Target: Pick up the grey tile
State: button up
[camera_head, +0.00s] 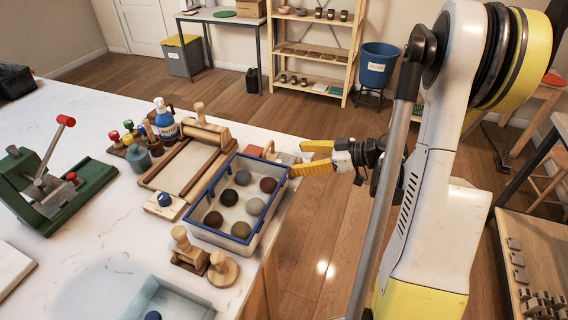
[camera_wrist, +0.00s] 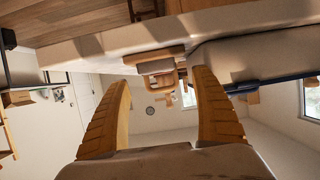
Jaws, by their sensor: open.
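My gripper (camera_head: 298,158) is open, with its yellow fingers pointing left at the table's right edge, beside the tray's far right corner. Nothing is clearly held between the fingers in the wrist view (camera_wrist: 160,78). A small pale grey piece (camera_head: 284,158) lies by the table edge just left of the fingertips, partly hidden by the tray rim. It may be the grey tile, but I cannot tell for sure. A wooden piece with a loop handle (camera_wrist: 158,66) shows ahead between the fingers.
The blue-rimmed tray (camera_head: 206,236) with several clay balls stands close to the fingers. A wooden slab roller (camera_head: 160,176), wooden stamps (camera_head: 188,250) and a green press (camera_head: 95,180) share the white table (camera_head: 70,235). Several small grey pieces (camera_head: 517,258) lie on a wooden surface at lower right.

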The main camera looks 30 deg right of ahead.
aim_at(282, 158)
jog(key=b+x, duration=0.2)
jog(key=x, duration=0.3)
jog(key=shift+w, duration=0.25)
jog(key=shift+c, duration=0.2)
jog(key=c, duration=1.3)
